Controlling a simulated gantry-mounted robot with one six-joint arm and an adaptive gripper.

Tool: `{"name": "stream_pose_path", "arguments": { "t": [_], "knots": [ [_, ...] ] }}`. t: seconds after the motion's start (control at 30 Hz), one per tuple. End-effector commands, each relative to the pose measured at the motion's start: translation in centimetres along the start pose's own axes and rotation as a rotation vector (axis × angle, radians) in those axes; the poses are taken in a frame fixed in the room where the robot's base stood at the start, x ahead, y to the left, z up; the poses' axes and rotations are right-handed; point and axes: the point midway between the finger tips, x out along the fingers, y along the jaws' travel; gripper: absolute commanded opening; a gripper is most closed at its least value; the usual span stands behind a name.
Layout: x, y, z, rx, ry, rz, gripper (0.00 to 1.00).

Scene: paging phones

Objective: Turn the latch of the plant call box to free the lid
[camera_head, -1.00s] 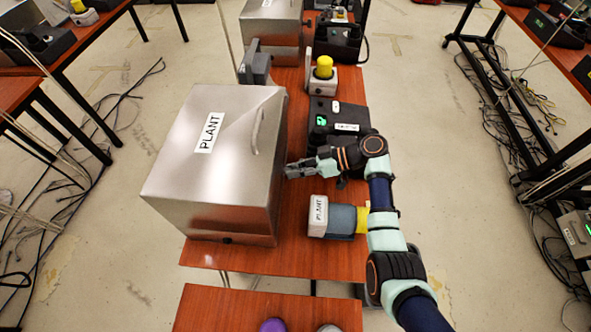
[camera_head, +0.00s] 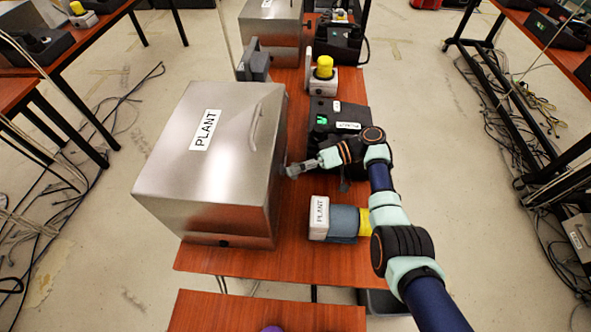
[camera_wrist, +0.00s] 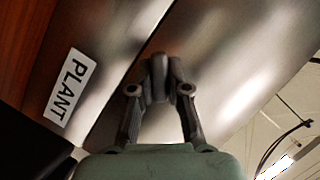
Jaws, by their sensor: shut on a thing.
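The plant call box is a brushed-metal box (camera_head: 205,190) with a white PLANT label on its lid and a curved handle (camera_head: 256,122). It stands at the left of the table, and its lid looks closed. My gripper (camera_head: 292,171) is at the box's right side, shut on the latch. In the wrist view my gripper (camera_wrist: 161,85) has both fingertips closed around the small dark latch (camera_wrist: 159,72), against the metal wall.
A grey and yellow device (camera_head: 341,220) with a PLANT label lies just below my arm. A black unit (camera_head: 330,112) with a green display and a yellow-topped device (camera_head: 323,75) stand behind. Another metal box (camera_head: 270,28) is farther back. Little table is free around my gripper.

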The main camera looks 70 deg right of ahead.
Motion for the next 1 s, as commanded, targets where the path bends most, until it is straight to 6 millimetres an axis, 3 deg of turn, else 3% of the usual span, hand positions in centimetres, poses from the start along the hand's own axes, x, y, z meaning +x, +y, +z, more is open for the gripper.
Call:
{"name": "stream_pose_path", "arguments": {
  "t": [0.47,0.5,0.67,1.0],
  "knots": [
    [-0.02,-0.02,-0.03,0.015,0.001,-0.006,0.00],
    [-0.02,-0.02,-0.03,0.015,0.001,-0.006,0.17],
    [-0.01,-0.01,-0.02,0.015,0.001,-0.006,0.42],
    [-0.67,0.02,-0.05,0.015,0.001,-0.005,0.42]
  ]
}}
